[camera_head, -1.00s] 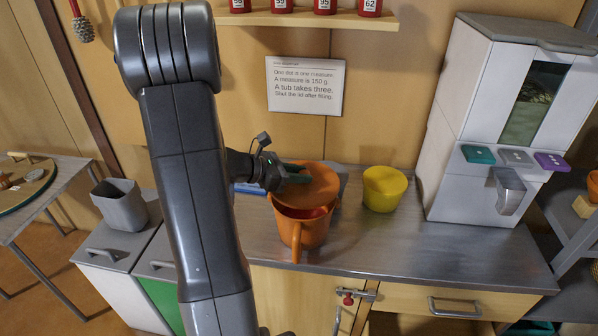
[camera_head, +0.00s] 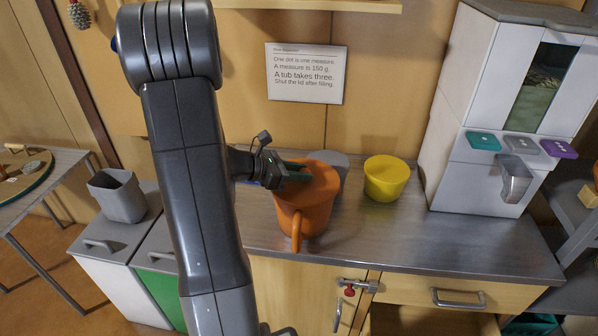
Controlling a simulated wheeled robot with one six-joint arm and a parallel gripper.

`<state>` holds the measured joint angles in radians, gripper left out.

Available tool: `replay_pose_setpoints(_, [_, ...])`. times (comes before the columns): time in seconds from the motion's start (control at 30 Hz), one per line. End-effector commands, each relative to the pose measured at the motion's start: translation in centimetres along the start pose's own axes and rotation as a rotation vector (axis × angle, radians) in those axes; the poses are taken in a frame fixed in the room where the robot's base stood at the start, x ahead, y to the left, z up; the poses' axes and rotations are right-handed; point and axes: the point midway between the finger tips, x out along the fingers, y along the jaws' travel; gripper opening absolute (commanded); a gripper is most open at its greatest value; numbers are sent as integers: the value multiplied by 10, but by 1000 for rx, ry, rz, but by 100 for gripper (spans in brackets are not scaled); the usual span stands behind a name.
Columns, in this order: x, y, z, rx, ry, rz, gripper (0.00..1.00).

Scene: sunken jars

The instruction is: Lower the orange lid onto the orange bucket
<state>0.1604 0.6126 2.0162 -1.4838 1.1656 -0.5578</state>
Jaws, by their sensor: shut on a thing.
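The orange bucket (camera_head: 306,222) stands on the metal counter with its handle toward the front. The orange lid (camera_head: 318,180) lies level over the bucket's mouth and covers it. I cannot tell whether it is pressed fully down on the rim. My gripper (camera_head: 297,173) comes in from the left and is shut on the lid, at its left upper side. The bucket's inside is hidden by the lid, and part of the lid is hidden by the gripper.
A yellow tub (camera_head: 386,180) stands right of the bucket. A white dispenser (camera_head: 497,120) with coloured buttons stands farther right. A grey round thing (camera_head: 335,160) shows behind the lid. The counter's front (camera_head: 400,243) is bare. A grey bin (camera_head: 118,197) stands at left.

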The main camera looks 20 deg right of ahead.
Motion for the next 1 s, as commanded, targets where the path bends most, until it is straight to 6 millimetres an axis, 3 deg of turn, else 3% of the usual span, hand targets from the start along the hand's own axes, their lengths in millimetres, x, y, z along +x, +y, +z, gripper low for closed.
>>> replay_pose_setpoints(0.43, [1,0,-2,0,0,0,2])
replay_pose_setpoints(0.47, [1,0,-2,0,0,0,30])
replay_pose_setpoints(0.57, [1,0,-2,0,0,0,50])
replay_pose_setpoints(1.0, [-7,1,-2,0,-1,3,52])
